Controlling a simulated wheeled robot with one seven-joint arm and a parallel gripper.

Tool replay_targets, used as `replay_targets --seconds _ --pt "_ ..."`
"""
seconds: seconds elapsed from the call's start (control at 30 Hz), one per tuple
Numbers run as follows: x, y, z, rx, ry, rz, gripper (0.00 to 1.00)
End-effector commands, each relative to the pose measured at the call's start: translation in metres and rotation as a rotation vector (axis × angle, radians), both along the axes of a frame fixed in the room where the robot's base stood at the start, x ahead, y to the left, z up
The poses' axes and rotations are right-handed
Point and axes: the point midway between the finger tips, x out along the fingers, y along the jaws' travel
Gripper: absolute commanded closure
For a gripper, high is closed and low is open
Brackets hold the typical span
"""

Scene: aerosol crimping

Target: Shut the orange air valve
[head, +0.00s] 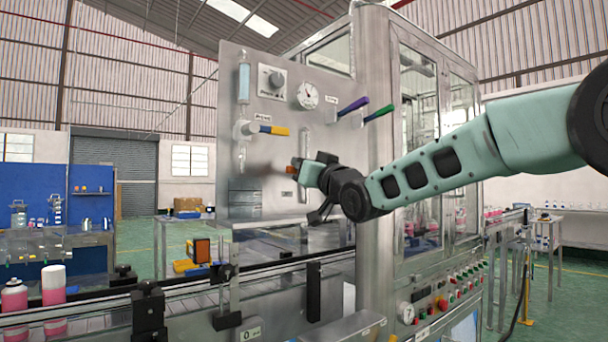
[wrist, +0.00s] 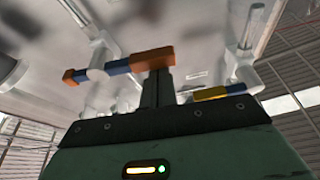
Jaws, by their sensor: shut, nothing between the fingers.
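The orange air valve (wrist: 152,58) shows in the wrist view as a handle with orange ends and a blue middle, on a pale metal valve body (wrist: 97,72). The handle lies roughly across the picture. My gripper (wrist: 158,78) is shut, its dark fingers together and empty at the handle's right end; I cannot tell whether they touch it. In the head view a small orange part (head: 291,170) of the valve shows at the steel panel, just left of my gripper (head: 301,166). My wrist and gripper hide most of the handle there.
A yellow-and-blue valve handle (head: 265,129) is above and left of my gripper on the steel panel (head: 235,205). It also shows in the wrist view (wrist: 212,94). Purple (head: 352,107) and green (head: 379,113) levers stick out above my wrist. A conveyor (head: 185,295) runs below.

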Motion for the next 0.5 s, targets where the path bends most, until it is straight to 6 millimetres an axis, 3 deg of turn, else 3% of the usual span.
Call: replay_targets --seconds 0.5 --pt "-0.0011 0.0017 -0.0079 0.005 0.005 0.001 1.00"
